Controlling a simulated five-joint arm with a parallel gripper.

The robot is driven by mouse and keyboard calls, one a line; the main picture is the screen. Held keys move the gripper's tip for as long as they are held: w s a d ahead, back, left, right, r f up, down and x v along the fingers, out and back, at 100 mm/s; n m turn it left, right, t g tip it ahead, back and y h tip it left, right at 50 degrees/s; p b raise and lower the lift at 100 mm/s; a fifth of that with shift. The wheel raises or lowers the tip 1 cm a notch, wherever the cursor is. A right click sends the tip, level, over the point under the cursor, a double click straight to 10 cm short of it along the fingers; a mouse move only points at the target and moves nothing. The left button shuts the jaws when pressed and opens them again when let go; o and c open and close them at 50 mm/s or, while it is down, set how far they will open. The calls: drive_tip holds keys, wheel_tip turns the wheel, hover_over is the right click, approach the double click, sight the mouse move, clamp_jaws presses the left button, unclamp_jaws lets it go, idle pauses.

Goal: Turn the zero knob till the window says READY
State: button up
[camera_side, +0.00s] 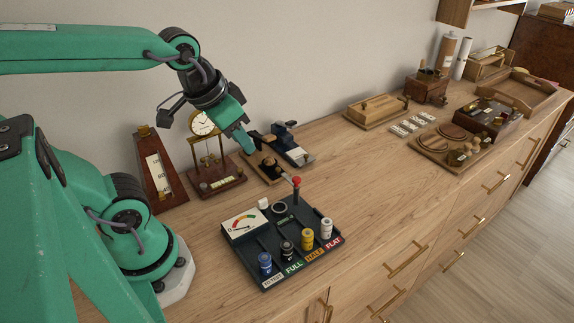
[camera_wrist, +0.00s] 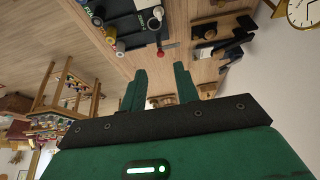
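A dark battery tester tray (camera_side: 272,238) sits on the wooden top, in front of my gripper. Its white meter (camera_side: 244,224) has a coloured scale and a needle. My gripper (camera_side: 244,142) is above and behind the tester, touching nothing. In the wrist view its fingers (camera_wrist: 160,88) are apart and empty.
A red-tipped post (camera_side: 296,182) rises at the tester's back corner. Several batteries stand along its front, by labels TO TEST, FULL, HALF and FLAT. A clock (camera_side: 203,124), a wooden thermometer stand (camera_side: 158,172) and small tools (camera_side: 290,148) stand behind.

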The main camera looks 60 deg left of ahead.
sight(262, 199)
drive_tip(key=w+f+g, duration=0.1)
drive_tip(key=f, duration=0.2)
drive_tip(key=w+f+g, duration=0.2)
drive_tip(key=f, duration=0.2)
drive_tip(key=w+a+f+g, duration=0.1)
drive_tip(key=f, duration=0.3)
drive_tip(key=shift+w+g, duration=0.25)
drive_tip(key=shift+g, duration=0.15)
drive_tip(key=shift+f, duration=0.15)
drive_tip(key=shift+f, duration=3.75)
clamp_jaws()
